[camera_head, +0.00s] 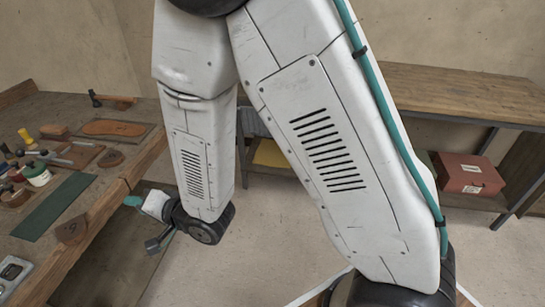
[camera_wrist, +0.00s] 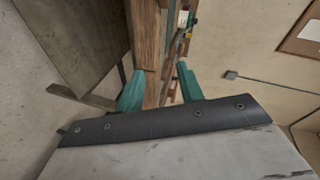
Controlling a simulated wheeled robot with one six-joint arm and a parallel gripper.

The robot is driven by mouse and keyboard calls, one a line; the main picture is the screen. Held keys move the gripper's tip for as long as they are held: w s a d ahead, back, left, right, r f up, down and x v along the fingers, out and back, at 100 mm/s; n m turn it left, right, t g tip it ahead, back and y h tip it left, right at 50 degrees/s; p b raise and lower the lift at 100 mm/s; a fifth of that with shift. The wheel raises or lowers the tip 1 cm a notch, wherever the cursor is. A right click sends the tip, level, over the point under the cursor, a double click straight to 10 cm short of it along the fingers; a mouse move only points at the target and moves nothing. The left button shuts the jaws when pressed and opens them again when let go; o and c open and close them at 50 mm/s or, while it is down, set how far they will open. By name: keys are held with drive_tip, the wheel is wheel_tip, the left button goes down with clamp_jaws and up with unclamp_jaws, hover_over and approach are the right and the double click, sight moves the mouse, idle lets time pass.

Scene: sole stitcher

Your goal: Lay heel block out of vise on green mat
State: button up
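The green mat (camera_head: 52,208) is a dark green strip lying flat on the workbench at the left of the head view. A brown wedge-shaped block (camera_head: 72,231) stands by the bench's front edge, just right of the mat; it may be the heel block. I cannot make out vise jaws around it. My gripper (camera_head: 134,201) is off the bench's front edge, to the right of that block and apart from it. In the wrist view my gripper (camera_wrist: 160,87) has two teal fingers spread apart, with nothing between them. The heel block cannot be made out in the wrist view.
The workbench (camera_wrist: 145,38) edge lies beyond the fingers. The bench holds a green-and-white jar (camera_head: 37,174), a sole on a board (camera_head: 115,128), a hammer (camera_head: 112,100) and several small tools. A red box (camera_head: 468,172) sits on a shelf at right. The floor between is clear.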

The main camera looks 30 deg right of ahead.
drive_tip(key=w+d+r+n+g+h, duration=0.1)
drive_tip(key=d+r+h, duration=0.15)
drive_tip(key=d, duration=0.35)
drive_tip(key=w+d+r+n+h, duration=0.1)
drive_tip(key=d+r+h, duration=0.1)
drive_tip(key=d+r, duration=0.25)
drive_tip(key=s+d+r+n+g+h, duration=0.1)
drive_tip(key=s+d+r+g+h, duration=0.35)
drive_tip(key=d, duration=0.65)
drive_tip(key=s+d+r+n+g, duration=0.1)
drive_tip(key=s+d+r, duration=0.1)
drive_tip(key=s, duration=0.5)
drive_tip(key=s+d+r+n+g, duration=0.1)
drive_tip(key=s+d+r+g, duration=0.1)
drive_tip(key=s, duration=0.6)
drive_tip(key=s+d+r+n+g, duration=0.1)
drive_tip(key=s+d+r, duration=0.2)
drive_tip(key=s+d, duration=0.2)
drive_tip(key=shift+s+d+r+g+h, duration=0.3)
drive_tip(key=shift+s+d+r+g, duration=0.1)
drive_tip(key=shift+s, duration=0.8)
drive_tip(key=shift+a, duration=0.1)
